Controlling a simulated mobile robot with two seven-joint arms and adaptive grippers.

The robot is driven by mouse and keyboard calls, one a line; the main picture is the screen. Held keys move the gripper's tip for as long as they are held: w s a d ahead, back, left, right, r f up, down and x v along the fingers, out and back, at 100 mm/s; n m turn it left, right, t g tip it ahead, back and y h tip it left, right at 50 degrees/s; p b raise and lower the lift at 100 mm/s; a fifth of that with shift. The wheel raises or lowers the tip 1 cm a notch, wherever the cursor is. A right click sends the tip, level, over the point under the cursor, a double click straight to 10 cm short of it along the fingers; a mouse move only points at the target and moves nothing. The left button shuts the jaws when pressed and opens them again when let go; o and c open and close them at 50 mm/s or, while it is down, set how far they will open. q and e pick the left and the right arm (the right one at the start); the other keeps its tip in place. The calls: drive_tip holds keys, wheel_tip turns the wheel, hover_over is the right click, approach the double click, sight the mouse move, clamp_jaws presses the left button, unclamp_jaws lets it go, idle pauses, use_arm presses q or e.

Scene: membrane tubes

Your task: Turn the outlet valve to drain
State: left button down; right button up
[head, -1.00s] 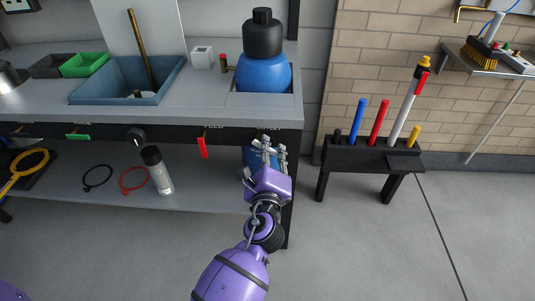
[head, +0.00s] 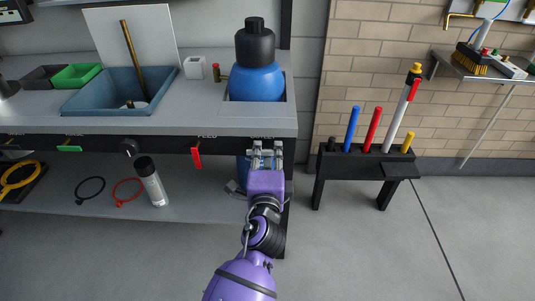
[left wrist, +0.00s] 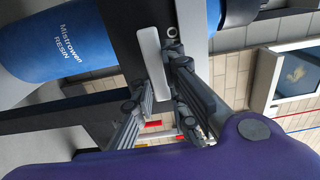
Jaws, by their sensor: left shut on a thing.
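My left gripper (head: 266,152) is at the front edge of the bench, below the blue resin vessel. It is shut on a pale flat lever (left wrist: 152,55), which lies between the fingers in the left wrist view; I take it for the outlet valve handle. The gripper hides this lever and most of its label in the head view. The wrist view also shows the gripper's fingers (left wrist: 163,110). The blue vessel (head: 256,82) with a black top sits in the bench's right end. My right gripper is not in view.
A red handle (head: 196,157) and a green handle (head: 69,148) are on the bench front to the left. A bottle (head: 152,182) and two rings stand or lie on the lower shelf. A black rack (head: 352,163) with coloured tubes stands to the right. The floor between is clear.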

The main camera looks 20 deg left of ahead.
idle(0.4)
use_arm(q)
drive_tip(key=c, duration=1.7)
unclamp_jaws()
drive_tip(key=v, duration=1.2)
drive_tip(key=shift+r, duration=0.1)
drive_tip(key=shift+s, duration=0.1)
